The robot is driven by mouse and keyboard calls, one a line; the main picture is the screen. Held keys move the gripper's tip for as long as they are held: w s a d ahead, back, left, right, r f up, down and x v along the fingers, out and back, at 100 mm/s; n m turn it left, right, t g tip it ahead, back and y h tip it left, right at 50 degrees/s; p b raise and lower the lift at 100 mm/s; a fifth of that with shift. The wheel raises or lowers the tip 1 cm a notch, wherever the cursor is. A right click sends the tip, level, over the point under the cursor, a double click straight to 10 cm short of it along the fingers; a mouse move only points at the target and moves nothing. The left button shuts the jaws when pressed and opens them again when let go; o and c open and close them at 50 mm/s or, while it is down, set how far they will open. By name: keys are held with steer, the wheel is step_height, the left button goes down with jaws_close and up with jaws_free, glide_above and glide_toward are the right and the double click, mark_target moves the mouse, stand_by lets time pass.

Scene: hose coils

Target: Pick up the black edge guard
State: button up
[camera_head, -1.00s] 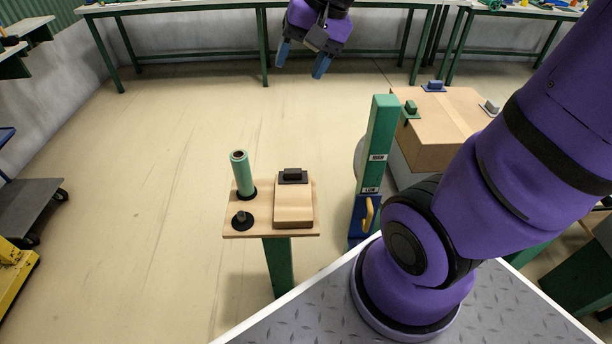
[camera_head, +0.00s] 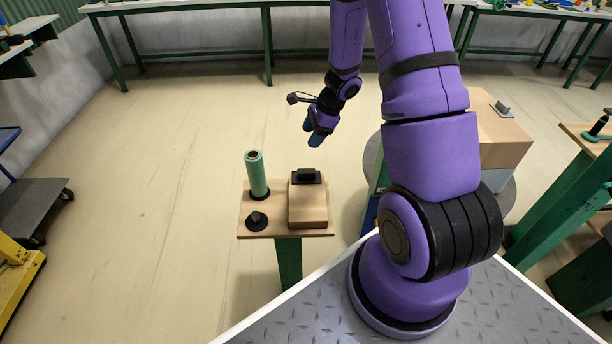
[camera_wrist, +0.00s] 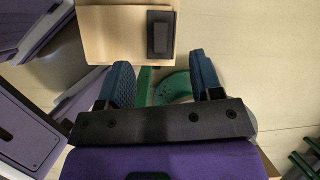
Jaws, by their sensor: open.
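The black edge guard (camera_head: 307,176) sits on the far top edge of a wooden block (camera_head: 308,208) on a small wooden stand. In the wrist view the guard (camera_wrist: 160,35) is a dark plate with a raised grip on the wooden block (camera_wrist: 110,36), near the top of the picture. My gripper (camera_head: 314,134) hangs beyond and above the guard, apart from it. In the wrist view my gripper (camera_wrist: 163,82) has its two blue fingers spread, with nothing held between them.
A green tube (camera_head: 257,174) stands upright and a short black peg (camera_head: 257,220) sits on the stand's top (camera_head: 285,228), left of the block. A cardboard box (camera_head: 500,138) with a grey guard (camera_head: 502,108) is to the right, partly behind my arm. Open floor lies left of the stand.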

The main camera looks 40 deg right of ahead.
steer(key=m, duration=0.2)
glide_toward(306, 171)
steer(key=x, duration=0.4)
steer(key=shift+d+f, duration=0.2)
steer(key=shift+f, duration=0.25)
steer(key=shift+a+x, duration=0.1)
steer(key=shift+x, duration=1.25)
steer(key=shift+a+x, duration=0.15)
steer(key=shift+x, duration=1.25)
steer(key=shift+w+r, duration=0.1)
steer(key=shift+c, duration=0.4)
steer(key=c, duration=0.9)
